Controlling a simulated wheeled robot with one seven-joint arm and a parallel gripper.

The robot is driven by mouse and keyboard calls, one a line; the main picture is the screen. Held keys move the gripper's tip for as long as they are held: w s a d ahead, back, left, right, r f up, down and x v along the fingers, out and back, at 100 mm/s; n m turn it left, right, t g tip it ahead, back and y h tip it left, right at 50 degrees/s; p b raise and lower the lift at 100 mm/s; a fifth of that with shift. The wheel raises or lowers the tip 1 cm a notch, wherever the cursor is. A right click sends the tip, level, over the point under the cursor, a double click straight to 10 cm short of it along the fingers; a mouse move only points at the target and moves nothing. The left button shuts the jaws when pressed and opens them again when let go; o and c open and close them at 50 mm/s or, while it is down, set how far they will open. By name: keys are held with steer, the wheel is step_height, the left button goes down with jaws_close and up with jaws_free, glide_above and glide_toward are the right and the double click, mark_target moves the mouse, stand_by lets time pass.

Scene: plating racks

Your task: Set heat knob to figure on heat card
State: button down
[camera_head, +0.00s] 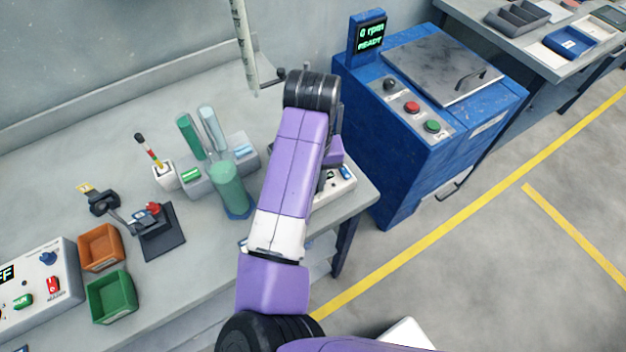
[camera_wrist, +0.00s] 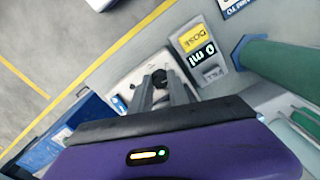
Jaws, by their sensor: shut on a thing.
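No knob or card that I can read as heat shows in either view. In the wrist view, my gripper (camera_wrist: 152,88) is shut on a small black knob (camera_wrist: 159,76) on a pale box (camera_wrist: 125,72). Beside it is a panel (camera_wrist: 216,60) reading DOSE, 0 ml and FILL. In the head view, my arm hides the gripper and most of this box (camera_head: 345,187). A white control box (camera_head: 62,265) at the far left has a blue knob (camera_head: 48,258) and a partly cut display. A blue-and-white card (camera_wrist: 232,6) is cut off at the wrist view's top.
A green cylinder (camera_head: 229,187) stands close left of my arm; it is also at the right of the wrist view (camera_wrist: 285,68). A blue machine (camera_head: 420,130) reads 0 rpm READY. Orange (camera_head: 100,262) and green (camera_head: 110,310) bins stand at left. Floor at right is clear.

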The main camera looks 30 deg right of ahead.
steer(key=m, duration=0.4)
steer(key=shift+m+b, duration=0.3)
steer(key=shift+b, duration=0.1)
steer(key=m+b, duration=0.1)
steer(key=m, duration=0.3)
steer(key=shift+f+m, duration=0.1)
steer(key=shift+m, duration=0.2)
steer(key=m+b, duration=0.2)
steer(key=m, duration=0.2)
steer(key=shift+w+a, duration=0.1)
steer(key=shift+m+b, duration=1)
steer(key=shift+m, duration=1.5)
steer(key=c, duration=1.3)
jaws_free()
steer(key=shift+o, duration=0.2)
steer(key=shift+w+r, duration=0.1)
steer(key=shift+r, duration=0.1)
